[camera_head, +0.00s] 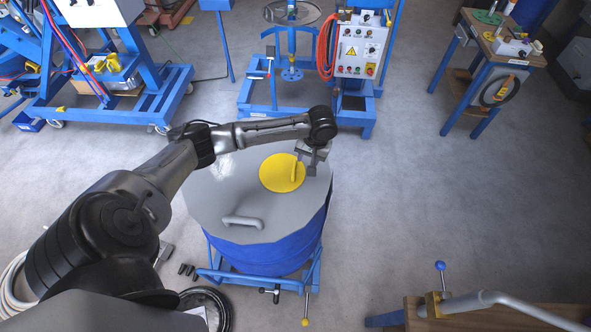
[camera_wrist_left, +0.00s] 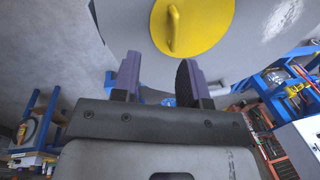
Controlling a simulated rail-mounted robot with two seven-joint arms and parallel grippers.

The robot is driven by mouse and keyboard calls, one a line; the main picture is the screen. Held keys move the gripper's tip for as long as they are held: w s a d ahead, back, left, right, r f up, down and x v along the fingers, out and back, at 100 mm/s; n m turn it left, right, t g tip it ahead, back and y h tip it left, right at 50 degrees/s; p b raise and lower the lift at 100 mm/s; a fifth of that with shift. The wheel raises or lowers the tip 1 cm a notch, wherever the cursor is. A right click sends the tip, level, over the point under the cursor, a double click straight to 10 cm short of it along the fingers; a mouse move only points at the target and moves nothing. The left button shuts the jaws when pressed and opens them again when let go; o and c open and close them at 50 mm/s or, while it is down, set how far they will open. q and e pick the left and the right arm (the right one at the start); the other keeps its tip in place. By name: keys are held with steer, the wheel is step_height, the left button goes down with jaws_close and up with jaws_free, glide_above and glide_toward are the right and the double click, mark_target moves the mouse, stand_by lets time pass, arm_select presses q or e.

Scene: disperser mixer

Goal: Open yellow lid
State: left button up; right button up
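The round yellow lid (camera_head: 278,176) lies flat on the grey top (camera_head: 222,190) of a large blue drum (camera_head: 265,256). It has a raised yellow handle (camera_head: 295,172) near its right side. In the left wrist view the lid (camera_wrist_left: 208,22) and its handle (camera_wrist_left: 174,32) show at the top, beyond the fingertips. My left gripper (camera_head: 314,166) is just right of the lid's handle in the head view. In the wrist view its two fingers (camera_wrist_left: 160,80) are apart with nothing between them. My right gripper is not in view.
A grey handle (camera_head: 243,221) stands on the drum top in front of the lid. The drum sits on a blue wheeled frame (camera_head: 262,279). A control box (camera_head: 359,50) and blue stand are behind. A wooden table (camera_head: 480,318) is at lower right. The floor right of the drum is clear.

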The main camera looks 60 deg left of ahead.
mark_target(294, 167)
arm_select(q)
steer(key=a+r+n, duration=0.1)
steer(key=a+n, duration=0.2)
steer(key=a, duration=0.2)
steer(key=shift+m, duration=0.3)
steer(key=f, duration=0.8)
steer(key=s+a+f, duration=0.1)
steer(key=f, duration=0.3)
steer(key=shift+s+a+f, duration=0.1)
steer(key=shift+f, duration=0.15)
steer(key=shift+c, duration=0.5)
jaws_close()
